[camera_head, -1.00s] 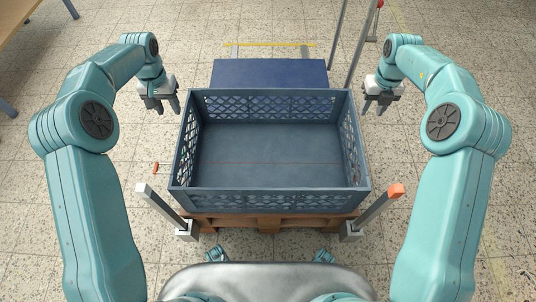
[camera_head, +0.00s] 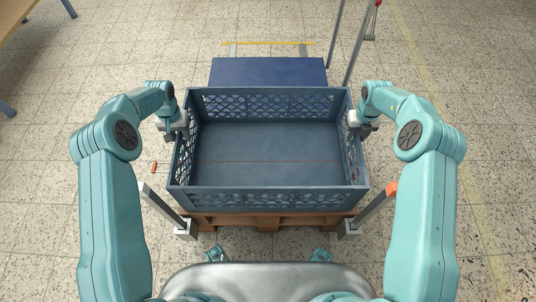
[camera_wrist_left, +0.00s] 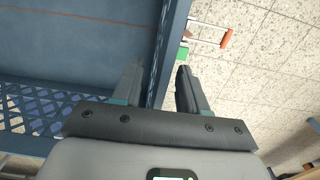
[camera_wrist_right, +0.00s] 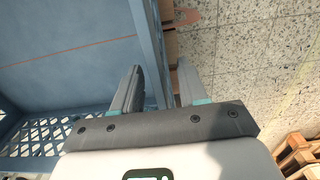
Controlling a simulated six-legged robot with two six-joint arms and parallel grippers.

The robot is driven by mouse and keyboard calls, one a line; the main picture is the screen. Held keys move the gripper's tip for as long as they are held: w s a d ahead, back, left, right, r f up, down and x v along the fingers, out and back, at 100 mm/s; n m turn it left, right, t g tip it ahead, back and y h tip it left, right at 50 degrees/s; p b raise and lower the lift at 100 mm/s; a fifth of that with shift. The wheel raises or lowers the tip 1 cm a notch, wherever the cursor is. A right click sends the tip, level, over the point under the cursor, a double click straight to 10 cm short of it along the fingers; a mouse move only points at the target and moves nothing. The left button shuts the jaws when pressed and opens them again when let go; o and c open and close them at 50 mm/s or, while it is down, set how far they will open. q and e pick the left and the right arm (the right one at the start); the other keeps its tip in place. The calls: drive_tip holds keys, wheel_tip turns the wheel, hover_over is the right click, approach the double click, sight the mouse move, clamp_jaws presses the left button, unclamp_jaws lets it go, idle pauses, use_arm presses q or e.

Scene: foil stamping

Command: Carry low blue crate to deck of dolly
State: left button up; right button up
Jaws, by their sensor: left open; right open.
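The low blue crate (camera_head: 268,196) is empty, with lattice walls. It sits level on a wooden pallet in the head view. My left gripper (camera_head: 180,130) is at the crate's left wall; in the left wrist view its open fingers (camera_wrist_left: 160,88) lie one on each side of the wall (camera_wrist_left: 168,45). My right gripper (camera_head: 357,127) is at the right wall; in the right wrist view its open fingers (camera_wrist_right: 158,90) also straddle the wall (camera_wrist_right: 148,40). Neither is closed on it. A flat blue deck (camera_head: 268,71), apparently the dolly's, lies behind the crate.
The wooden pallet (camera_head: 270,221) is under the crate. Posts stand at its front corners, the right one with an orange top (camera_head: 391,189). Metal uprights (camera_head: 357,50) rise right of the deck. A table (camera_head: 28,20) is far left.

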use_arm(q)
drive_tip(key=shift+f, duration=0.7)
use_arm(e)
drive_tip(key=shift+f, duration=0.65)
use_arm(q)
clamp_jaws()
use_arm(e)
clamp_jaws()
use_arm(q)
drive_tip(key=shift+w+r, duration=0.15)
drive_tip(key=shift+r, duration=0.15)
use_arm(e)
drive_tip(key=shift+w+r, duration=0.15)
drive_tip(key=shift+r, duration=0.1)
